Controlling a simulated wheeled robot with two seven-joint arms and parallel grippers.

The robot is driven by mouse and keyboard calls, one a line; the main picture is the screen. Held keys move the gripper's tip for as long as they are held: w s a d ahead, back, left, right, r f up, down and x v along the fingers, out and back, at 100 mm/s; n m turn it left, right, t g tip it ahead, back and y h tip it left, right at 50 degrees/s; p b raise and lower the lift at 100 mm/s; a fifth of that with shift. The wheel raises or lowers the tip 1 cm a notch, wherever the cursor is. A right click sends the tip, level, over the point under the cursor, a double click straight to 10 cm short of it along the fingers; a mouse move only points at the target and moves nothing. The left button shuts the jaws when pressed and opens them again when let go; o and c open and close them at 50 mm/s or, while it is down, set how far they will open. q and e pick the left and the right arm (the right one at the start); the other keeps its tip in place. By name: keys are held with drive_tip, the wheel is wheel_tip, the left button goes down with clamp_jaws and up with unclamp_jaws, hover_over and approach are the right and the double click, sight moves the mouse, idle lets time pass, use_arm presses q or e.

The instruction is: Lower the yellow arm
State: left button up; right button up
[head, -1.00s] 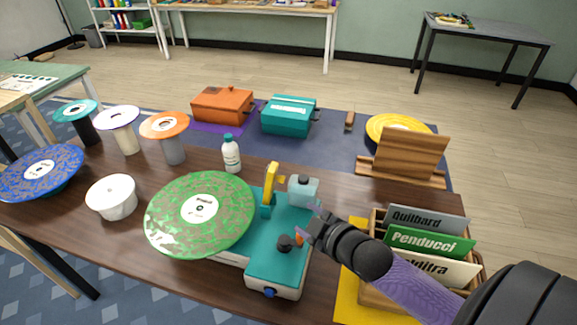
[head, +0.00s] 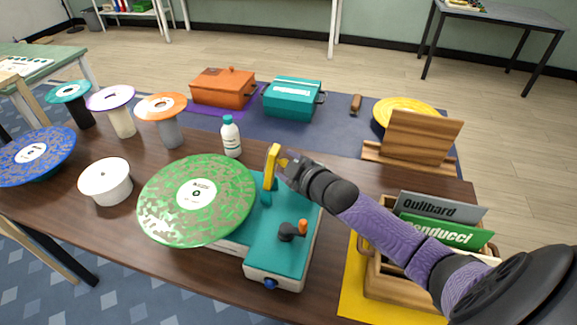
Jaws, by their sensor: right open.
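The teal turntable (head: 285,235) stands on the brown table with a green speckled record (head: 165,210) on its left part. The yellow arm (head: 273,162) stands raised and upright at the back of the turntable. My right gripper (head: 279,157) is open at the upper end of the yellow arm, close beside it; I cannot tell whether the fingers touch it. A dark knob with an orange tip (head: 293,230) sits on the turntable's right part. My left gripper is not in view.
A white bottle (head: 231,137) stands behind the turntable and a white bowl (head: 106,182) to its left. A wooden box of name cards (head: 395,285) lies under my right forearm. Spools and lidded boxes stand farther back.

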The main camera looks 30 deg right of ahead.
clamp_jaws()
idle(1.3)
